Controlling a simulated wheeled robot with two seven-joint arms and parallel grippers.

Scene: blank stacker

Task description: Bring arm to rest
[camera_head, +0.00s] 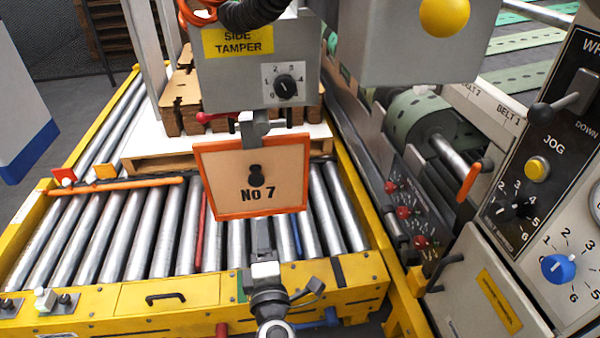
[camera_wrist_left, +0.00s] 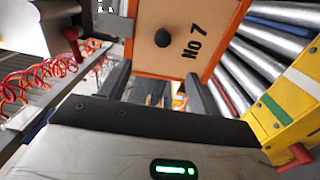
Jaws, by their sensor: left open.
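My left gripper (camera_head: 262,232) comes up from the bottom middle of the head view, just below the orange-edged No 7 board (camera_head: 230,182). In the left wrist view its two fingers (camera_wrist_left: 157,80) are apart with nothing between them. The No 7 board (camera_wrist_left: 197,22) lies beyond the fingertips there, its black knob (camera_wrist_left: 162,38) showing clear of them. In the head view the board hangs under the grey side tamper box (camera_head: 285,60), its black knob (camera_head: 256,176) in the middle. My right gripper is not in view.
Steel rollers (camera_head: 125,235) in a yellow frame (camera_head: 110,300) lie under and around the board. A pallet (camera_head: 150,160) with brown stacked pieces stands behind it. A control panel (camera_head: 545,150) with knobs and a lever is at the right. Red coiled hoses (camera_wrist_left: 35,85) show in the wrist view.

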